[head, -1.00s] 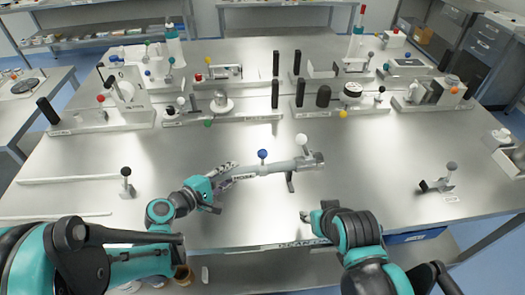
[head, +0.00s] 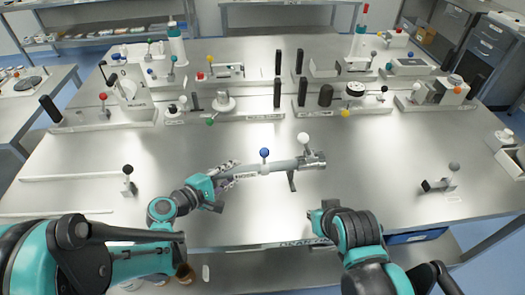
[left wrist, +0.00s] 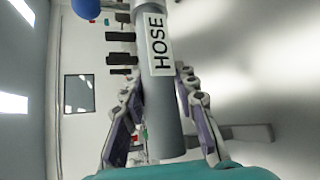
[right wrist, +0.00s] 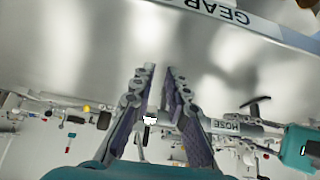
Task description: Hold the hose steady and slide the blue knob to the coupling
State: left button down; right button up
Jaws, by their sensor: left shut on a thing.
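The grey hose (head: 248,174) runs up to the right above the table in the head view, with a HOSE label. The blue knob (head: 264,153) stands on its middle. A white knob (head: 303,139) stands near the coupling (head: 313,161) at the far right end. My left gripper (head: 222,180) is shut around the hose's near end; the left wrist view shows the hose (left wrist: 163,115) between its fingers and the blue knob (left wrist: 85,8) cut off at the top.
A post with a black ball (head: 128,180) stands at left, and a grey-knobbed fixture (head: 440,184) at right. Several fixtures with knobs line the back of the table. The steel surface (head: 370,180) between the hose and the right fixture is clear.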

pick_arm(q)
jog(key=shift+s+f, duration=0.25)
jog(key=shift+f, duration=0.1)
pick_arm(e)
jog(key=shift+w+a+f+n+h, duration=0.35)
jog(key=shift+f+n, duration=0.2)
jog(key=shift+n, duration=0.25)
grip_shut()
jog(key=w+a+n, duration=0.1)
jog(key=n, duration=0.1)
jog(key=w+a+n+t+h, duration=0.1)
jog(key=a+n, duration=0.1)
jog(key=shift+w+t+h, duration=0.2)
jog(key=shift+t+h, duration=0.05)
jog(key=shift+t, duration=0.05)
jog(key=a+n, duration=0.1)
jog(key=w+a+r+n+t, duration=0.1)
jog(key=a+r+n+t, duration=0.1)
jog(key=shift+w+a+n, duration=0.2)
jog(key=shift+a+n, duration=0.1)
jog(key=s+a+r+n+t+y, duration=0.2)
jog(key=a+r+n+t, duration=0.4)
jog(key=a, duration=0.5)
jog(key=shift+a+r+n+t+y, duration=0.15)
jog(key=shift+r+n+t+y, duration=0.3)
jog(key=shift+r, duration=0.5)
